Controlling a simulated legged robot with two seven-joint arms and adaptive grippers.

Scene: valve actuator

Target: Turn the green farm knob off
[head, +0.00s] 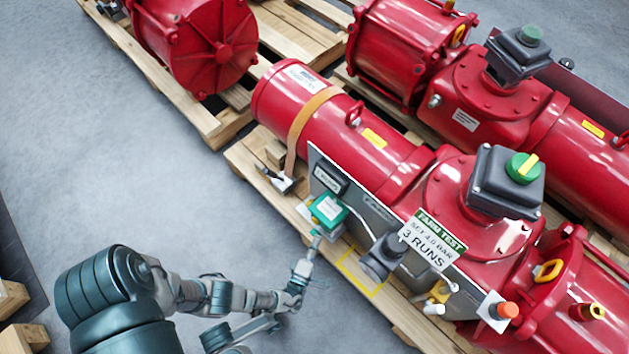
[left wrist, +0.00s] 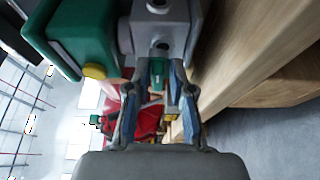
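The green knob with a yellow bar handle (head: 522,167) sits on a dark grey box (head: 507,182) on top of the nearer red actuator (head: 440,190). A white and green sign (head: 432,240) reading "FARM TEST" hangs on the side panel below it. My left gripper (head: 314,243) is at the lower left of this panel, just below a green box (head: 328,210), far from the knob. In the left wrist view the fingers (left wrist: 160,68) are apart, with a small green part (left wrist: 157,76) showing between them; contact cannot be told. My right gripper is not in view.
A second red actuator behind carries a darker green knob (head: 530,35). A grey cylinder (head: 382,258) and an orange button (head: 507,310) stick out from the panel. The wooden pallet (head: 410,315) runs below. Open grey floor (head: 150,190) lies to the left.

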